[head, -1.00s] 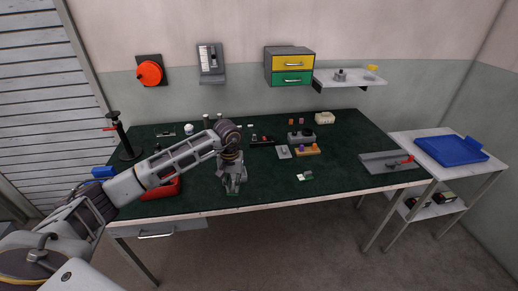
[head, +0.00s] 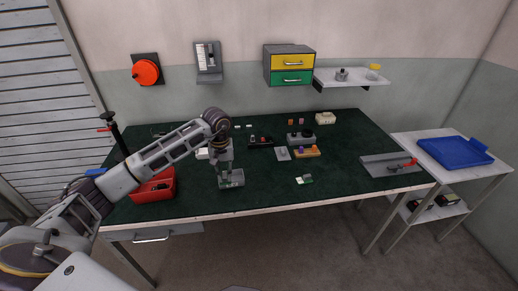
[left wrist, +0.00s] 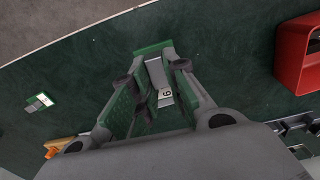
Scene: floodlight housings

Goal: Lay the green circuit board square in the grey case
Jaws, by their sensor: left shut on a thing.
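My left gripper (head: 229,178) is over the front of the bench, left of its middle, and is shut. In the left wrist view, a green board (left wrist: 152,47) shows at and around its fingers (left wrist: 155,75), with a pale strip and a white label marked with a digit between them. I take this as the green circuit board; the fingers hide much of it. In the head view a grey flat-sided shape (head: 237,182) shows at the fingertips. I cannot tell whether it is the grey case or a face of the held thing. My right gripper is not in view.
A red bin (head: 153,188) stands left of my gripper. A small green and white piece (head: 305,179) lies to its right. Behind are a grey plate (head: 283,153), an orange block (head: 306,152) and several small parts. A grey fixture with a red handle (head: 392,164) stands at the right.

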